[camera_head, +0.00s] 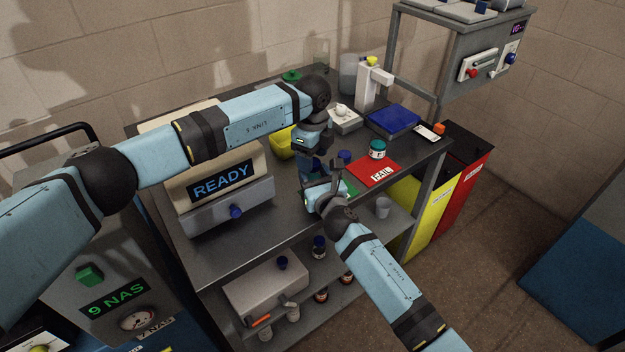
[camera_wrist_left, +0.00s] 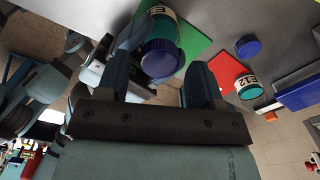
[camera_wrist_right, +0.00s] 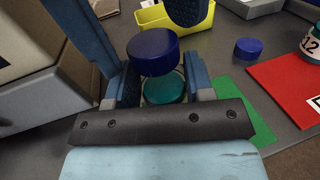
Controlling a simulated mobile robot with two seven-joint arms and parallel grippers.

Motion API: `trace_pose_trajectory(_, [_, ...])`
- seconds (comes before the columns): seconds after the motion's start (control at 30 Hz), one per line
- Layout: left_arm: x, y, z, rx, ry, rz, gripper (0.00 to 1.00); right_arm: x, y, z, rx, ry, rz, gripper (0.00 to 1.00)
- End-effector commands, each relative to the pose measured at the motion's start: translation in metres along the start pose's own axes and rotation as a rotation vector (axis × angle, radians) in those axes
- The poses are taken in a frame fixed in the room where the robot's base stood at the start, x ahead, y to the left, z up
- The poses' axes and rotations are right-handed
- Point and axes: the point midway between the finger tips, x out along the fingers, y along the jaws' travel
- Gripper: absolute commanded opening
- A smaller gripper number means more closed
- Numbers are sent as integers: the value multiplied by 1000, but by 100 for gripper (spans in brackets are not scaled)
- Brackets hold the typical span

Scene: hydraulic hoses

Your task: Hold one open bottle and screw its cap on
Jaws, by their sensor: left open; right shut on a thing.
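My right gripper (camera_head: 326,190) is shut on a bottle with teal contents (camera_wrist_right: 165,88), held over the green mat (camera_wrist_right: 240,92). Its label and a dark blue cap (camera_wrist_left: 160,58) at its mouth show in the left wrist view. In the right wrist view this cap (camera_wrist_right: 153,50) sits over the bottle top; I cannot tell how tight it is. My left gripper (camera_head: 313,170) is open just above, fingers on either side of the cap, apart from it. A second bottle (camera_head: 377,148) stands on the red FAIL mat (camera_head: 373,172).
A box with a READY display (camera_head: 222,184) stands left of my grippers. A yellow bin (camera_head: 283,143) is behind them. A blue-topped device (camera_head: 393,120) and a white stand (camera_head: 372,85) are at the back right. Several small bottles stand on the lower shelf (camera_head: 350,255).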

Motion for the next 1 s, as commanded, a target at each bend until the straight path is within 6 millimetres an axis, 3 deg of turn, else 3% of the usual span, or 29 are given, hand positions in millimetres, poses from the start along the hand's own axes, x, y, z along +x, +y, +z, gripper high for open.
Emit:
trace_pose_trajectory(0.4, [10, 0, 0, 1, 0, 0, 61, 0, 0, 0, 0, 0, 0, 0])
trace_pose_trajectory(0.43, [10, 0, 0, 1, 0, 0, 58, 0, 0, 0, 0, 0, 0, 0])
trace_pose_trajectory(0.63, [9, 0, 0, 1, 0, 0, 12, 0, 0, 0, 0, 0, 0, 0])
trace_pose_trajectory(0.87, [9, 0, 0, 18, 0, 0, 11, 0, 0, 0, 0, 0, 0, 0])
trace_pose_trajectory(1.0, [9, 0, 0, 192, 0, -1, 10, 0, 0, 0, 0, 0, 0, 0])
